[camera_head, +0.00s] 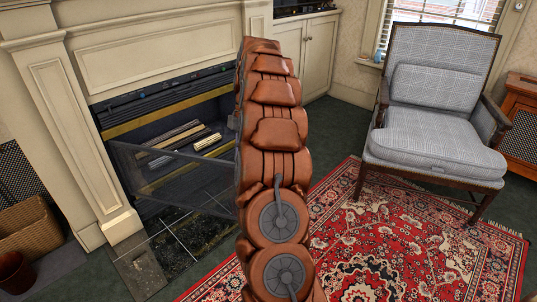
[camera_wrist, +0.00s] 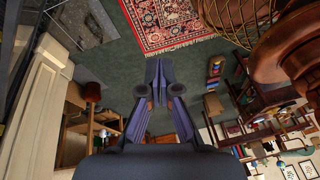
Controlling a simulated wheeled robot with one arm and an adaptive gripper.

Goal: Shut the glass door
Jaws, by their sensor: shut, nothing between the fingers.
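The glass door (camera_head: 172,157), a see-through pane in a dark frame, stands swung out from the fireplace opening in the head view. Its left edge is near the left pillar, and its right end passes behind my arm. Logs show through and above it. My gripper (camera_wrist: 155,66) shows in the wrist view with its fingers together and nothing between them. It is over the green floor, with the red rug beyond the tips. In the head view my arm hides the gripper, so I cannot tell its exact distance from the door.
The cream fireplace surround (camera_head: 150,48) stands at the left, with a dark hearth (camera_head: 185,248) before it. A wicker basket (camera_head: 28,228) is at far left. A grey armchair (camera_head: 435,110) stands on the red rug (camera_head: 400,240) at right. A wooden shelf (camera_wrist: 100,125) shows in the wrist view.

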